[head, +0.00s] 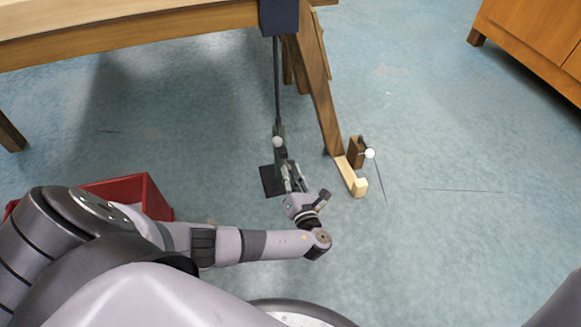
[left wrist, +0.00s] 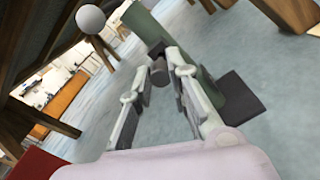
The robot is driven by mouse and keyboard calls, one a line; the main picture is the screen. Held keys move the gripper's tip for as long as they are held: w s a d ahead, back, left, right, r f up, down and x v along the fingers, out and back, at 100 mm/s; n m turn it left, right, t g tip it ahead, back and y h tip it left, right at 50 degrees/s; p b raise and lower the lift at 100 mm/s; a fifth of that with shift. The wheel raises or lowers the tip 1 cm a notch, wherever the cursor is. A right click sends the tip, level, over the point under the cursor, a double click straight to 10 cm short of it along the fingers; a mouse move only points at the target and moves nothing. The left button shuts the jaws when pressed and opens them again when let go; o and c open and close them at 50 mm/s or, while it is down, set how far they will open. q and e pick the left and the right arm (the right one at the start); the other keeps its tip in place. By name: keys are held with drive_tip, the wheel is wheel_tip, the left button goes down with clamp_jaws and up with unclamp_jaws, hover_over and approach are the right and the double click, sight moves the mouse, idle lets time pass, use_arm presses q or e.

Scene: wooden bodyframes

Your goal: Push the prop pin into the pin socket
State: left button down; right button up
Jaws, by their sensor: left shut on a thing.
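A prop with a thin dark rod (head: 277,85) and a thicker green lower tube (left wrist: 203,92) stands upright on a dark square foot plate (head: 268,182) under the table's end. My left gripper (head: 287,170) is beside the lower tube. In the left wrist view its fingertips (left wrist: 160,70) are closed on a short dark grey cylinder, which looks like the prop pin (left wrist: 158,74), right beside the green tube. The pin socket is not clearly visible, and I cannot tell how deep the pin sits. My right gripper is not in view.
A wooden table (head: 130,25) spans the upper left, with a slanted leg (head: 315,85) right of the prop. A pale wooden block (head: 350,177) lies at its foot. A red crate (head: 135,190) is at left. Floor to the right is clear.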

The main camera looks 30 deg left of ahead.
sight(290, 172)
use_arm(q)
drive_tip(key=shift+x, duration=1.95)
drive_tip(key=c, duration=1.4)
unclamp_jaws()
drive_tip(key=shift+c, duration=0.2)
drive_tip(key=shift+d, duration=0.1)
drive_tip(key=v, duration=1.2)
drive_tip(key=shift+f, duration=0.1)
